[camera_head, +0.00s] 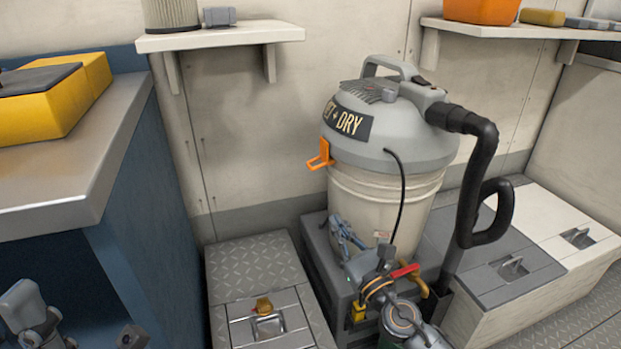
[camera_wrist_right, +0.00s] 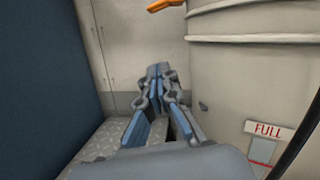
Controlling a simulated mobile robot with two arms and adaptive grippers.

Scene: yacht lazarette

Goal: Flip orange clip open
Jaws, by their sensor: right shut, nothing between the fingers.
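The orange clip (camera_head: 324,151) sits on the left side of the grey wet/dry vacuum's lid (camera_head: 405,140), at the seam with the cream drum (camera_head: 385,195). Its lower end juts out to the left, away from the drum. Part of the orange clip (camera_wrist_right: 166,5) shows at the top edge of the right wrist view. My right gripper (camera_head: 338,223) is below the clip, in front of the drum, pointing up. Its blue-padded fingers (camera_wrist_right: 160,75) are together and empty, apart from the clip. Parts of my left gripper (camera_head: 50,330) show at the bottom left; its jaw state is unclear.
A blue counter with a metal top (camera_head: 100,140) stands left, bearing a yellow case (camera_head: 60,105). The vacuum's black hose (camera_head: 480,165) loops at its right. A tread-plate locker (camera_head: 245,265) lies low at left. Shelves (camera_head: 220,36) hang above. Open space lies left of the drum.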

